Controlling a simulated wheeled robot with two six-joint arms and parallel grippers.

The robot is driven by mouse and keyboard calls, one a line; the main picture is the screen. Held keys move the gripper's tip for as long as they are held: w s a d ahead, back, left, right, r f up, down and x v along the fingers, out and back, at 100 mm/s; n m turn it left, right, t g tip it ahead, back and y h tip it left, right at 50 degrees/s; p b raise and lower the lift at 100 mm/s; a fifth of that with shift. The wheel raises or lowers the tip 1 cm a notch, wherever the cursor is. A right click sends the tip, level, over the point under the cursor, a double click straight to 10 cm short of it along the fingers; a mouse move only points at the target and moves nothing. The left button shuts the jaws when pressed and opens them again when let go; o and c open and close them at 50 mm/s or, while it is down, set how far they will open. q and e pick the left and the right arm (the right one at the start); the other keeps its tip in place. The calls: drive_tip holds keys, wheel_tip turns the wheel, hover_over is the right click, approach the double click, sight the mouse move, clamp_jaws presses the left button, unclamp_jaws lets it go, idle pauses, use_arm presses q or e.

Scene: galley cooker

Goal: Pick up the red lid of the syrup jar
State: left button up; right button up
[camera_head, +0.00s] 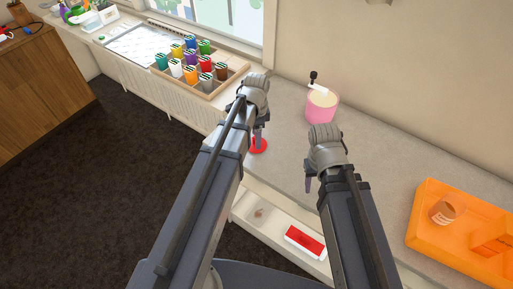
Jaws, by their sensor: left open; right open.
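A flat, round red lid (260,149) lies on the grey counter near its front edge. My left gripper (258,138) is open just above it, its fingers pointing down and covering part of the lid. I cannot tell whether the fingers touch it. My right gripper (309,184) is open and empty over the counter's front edge, to the right of the lid. A brown jar (442,212) lies tilted in the orange tray (425,240) at the right; I cannot tell if it is the syrup jar.
A pink container (321,106) with a pump-like top stands against the wall. A wooden rack (213,92) of several coloured cups sits back left. An open drawer (262,232) below the counter holds a red-and-white box (305,241). Counter between pink container and tray is clear.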

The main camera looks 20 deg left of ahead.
use_arm(q)
drive_tip(key=shift+f, duration=0.5)
drive_tip(key=shift+r, duration=0.1)
clamp_jaws()
